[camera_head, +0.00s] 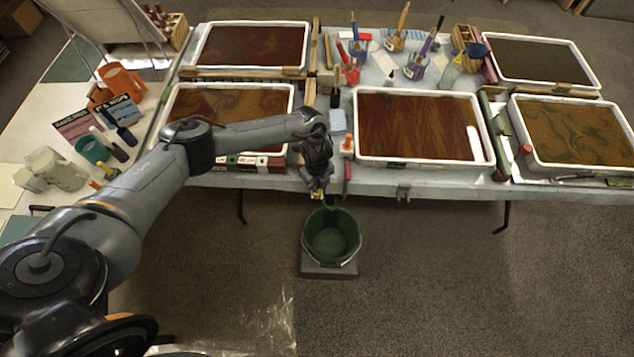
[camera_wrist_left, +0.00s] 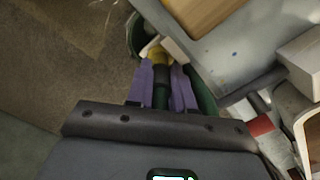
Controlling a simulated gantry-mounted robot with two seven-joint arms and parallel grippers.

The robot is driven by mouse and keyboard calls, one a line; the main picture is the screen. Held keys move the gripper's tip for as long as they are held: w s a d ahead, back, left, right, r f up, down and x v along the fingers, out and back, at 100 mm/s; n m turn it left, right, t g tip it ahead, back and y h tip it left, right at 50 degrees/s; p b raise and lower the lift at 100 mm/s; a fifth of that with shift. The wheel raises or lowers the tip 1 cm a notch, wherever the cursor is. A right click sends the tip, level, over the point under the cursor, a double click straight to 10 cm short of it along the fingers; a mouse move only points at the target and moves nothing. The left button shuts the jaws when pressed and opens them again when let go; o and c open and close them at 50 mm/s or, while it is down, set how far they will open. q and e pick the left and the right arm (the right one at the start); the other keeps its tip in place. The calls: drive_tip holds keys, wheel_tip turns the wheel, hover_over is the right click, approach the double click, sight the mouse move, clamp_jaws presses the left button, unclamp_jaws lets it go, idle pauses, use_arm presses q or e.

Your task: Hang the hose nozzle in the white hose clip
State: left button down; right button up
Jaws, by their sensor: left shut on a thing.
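My left gripper (camera_head: 318,184) is at the table's front edge, above the green bucket. In the left wrist view its two purple fingers (camera_wrist_left: 162,72) are shut on the hose nozzle (camera_wrist_left: 157,55), which has a yellow end and a dark green body. In the head view only a small yellow bit of the nozzle (camera_head: 318,196) shows below the gripper. A white piece beside the yellow end in the wrist view may be the hose clip, but I cannot tell. The right gripper is not in view.
The green bucket (camera_head: 331,238) stands on a grey block on the floor. The table (camera_head: 430,183) carries several white-rimmed marbling trays, such as the middle one (camera_head: 425,162). An orange-capped bottle (camera_head: 347,143) stands near the gripper. Jars and brushes are at the back.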

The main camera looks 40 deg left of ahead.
use_arm(q)
drive_tip(key=c, duration=0.9)
unclamp_jaws()
drive_tip(key=shift+r, duration=0.1)
